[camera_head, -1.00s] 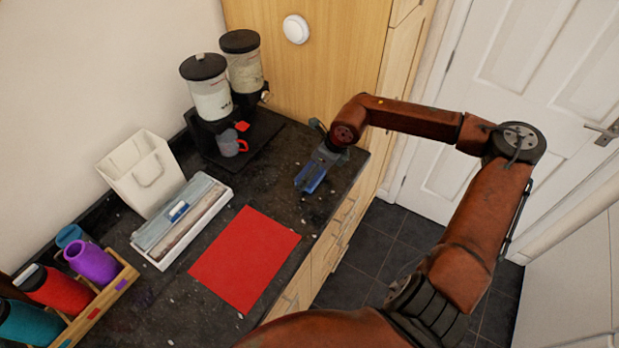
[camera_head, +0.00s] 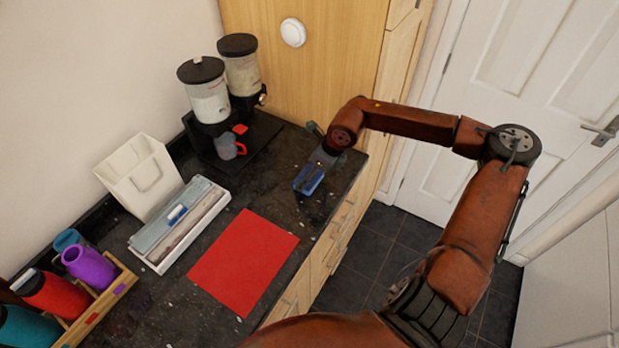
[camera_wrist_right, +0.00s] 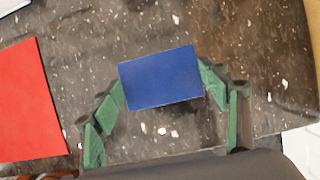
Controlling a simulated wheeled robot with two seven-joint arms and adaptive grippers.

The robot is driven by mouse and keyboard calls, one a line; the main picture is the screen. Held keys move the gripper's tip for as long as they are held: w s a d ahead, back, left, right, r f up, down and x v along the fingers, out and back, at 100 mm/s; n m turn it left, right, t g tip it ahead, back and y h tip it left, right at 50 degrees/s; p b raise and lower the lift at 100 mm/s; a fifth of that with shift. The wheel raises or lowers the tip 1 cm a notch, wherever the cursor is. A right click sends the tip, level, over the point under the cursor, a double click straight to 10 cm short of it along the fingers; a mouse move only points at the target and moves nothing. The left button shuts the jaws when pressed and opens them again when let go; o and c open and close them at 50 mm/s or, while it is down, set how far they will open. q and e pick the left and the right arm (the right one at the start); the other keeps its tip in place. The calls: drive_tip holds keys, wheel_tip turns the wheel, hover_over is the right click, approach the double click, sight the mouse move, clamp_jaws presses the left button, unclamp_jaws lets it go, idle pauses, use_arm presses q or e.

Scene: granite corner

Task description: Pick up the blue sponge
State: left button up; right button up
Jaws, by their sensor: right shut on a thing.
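The blue sponge (camera_head: 309,178) is a small block near the right edge of the dark counter. My right gripper (camera_head: 314,172) is shut on it, coming from behind and above in the head view. In the right wrist view the sponge (camera_wrist_right: 161,77) sits between the two green fingers of my right gripper (camera_wrist_right: 163,84), one finger at each short end. A dark patch shows on the counter just below the sponge in the head view, so it seems held slightly above the surface. My left gripper is not in view.
A red sheet (camera_head: 243,262) lies left of the sponge. A white tray (camera_head: 154,266), a white holder (camera_head: 120,180), a dispenser stand (camera_head: 257,148), a red-handled cup (camera_head: 227,147) and a wooden bottle rack (camera_head: 117,292) stand farther left. The counter edge is close on the right.

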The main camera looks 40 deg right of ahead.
sight(315, 179)
drive_tip(key=shift+r, duration=0.5)
drive_tip(key=p+v, duration=0.1)
drive_tip(key=v, duration=0.3)
drive_tip(key=shift+p, duration=0.35)
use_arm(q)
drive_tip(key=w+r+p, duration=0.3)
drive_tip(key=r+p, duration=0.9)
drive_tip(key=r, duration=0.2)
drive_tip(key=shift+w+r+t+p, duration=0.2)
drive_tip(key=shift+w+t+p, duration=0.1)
use_arm(e)
drive_tip(key=s+d+r, duration=0.1)
drive_tip(key=s+r, duration=0.7)
drive_tip(key=s, duration=0.4)
drive_tip(key=shift+s+d, duration=0.2)
drive_tip(key=shift+d, duration=0.2)
drive_tip(key=shift+r, duration=0.1)
